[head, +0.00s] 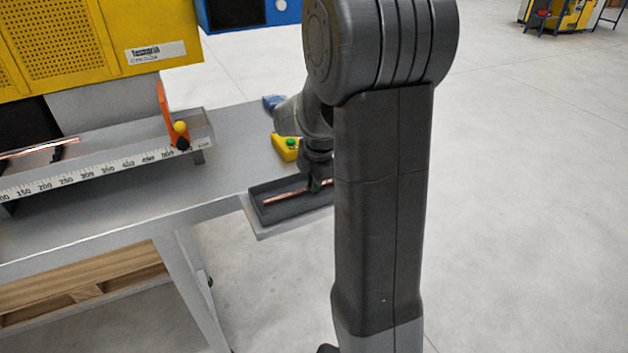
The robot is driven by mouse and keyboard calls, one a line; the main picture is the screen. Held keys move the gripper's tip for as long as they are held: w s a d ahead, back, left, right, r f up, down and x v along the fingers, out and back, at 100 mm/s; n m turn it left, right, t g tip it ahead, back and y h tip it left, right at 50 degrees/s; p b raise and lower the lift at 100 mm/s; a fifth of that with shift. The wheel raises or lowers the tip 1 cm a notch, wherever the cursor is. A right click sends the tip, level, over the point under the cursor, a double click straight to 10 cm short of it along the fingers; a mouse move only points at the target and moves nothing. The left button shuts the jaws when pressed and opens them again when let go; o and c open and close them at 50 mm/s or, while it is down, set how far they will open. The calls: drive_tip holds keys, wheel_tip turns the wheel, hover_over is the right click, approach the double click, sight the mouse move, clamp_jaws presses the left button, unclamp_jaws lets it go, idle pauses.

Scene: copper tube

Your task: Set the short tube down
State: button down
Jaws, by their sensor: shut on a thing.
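A short copper tube (284,197) shows in the head view, low over or in a dark grey tray (272,213) at the right end of the bench. My gripper (316,187) points down over the tray and is shut on the tube. The tube lies about level, its left part sticking out from the fingers. Its right end is hidden behind my arm. I cannot tell whether the tube touches the tray floor.
A yellow box with a green button (287,146) stands just behind the tray. A yellow machine (100,45) with a ruled rail (100,172) and an orange stop (168,115) fills the left. Another copper tube (35,149) lies there. Bench top between is clear.

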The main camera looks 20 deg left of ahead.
drive_tip(key=c, duration=1.5)
unclamp_jaws()
drive_tip(key=shift+f, duration=0.1)
drive_tip(key=shift+o, duration=0.2)
drive_tip(key=v, duration=1.2)
drive_tip(key=shift+r, duration=0.2)
drive_tip(key=shift+w, duration=0.1)
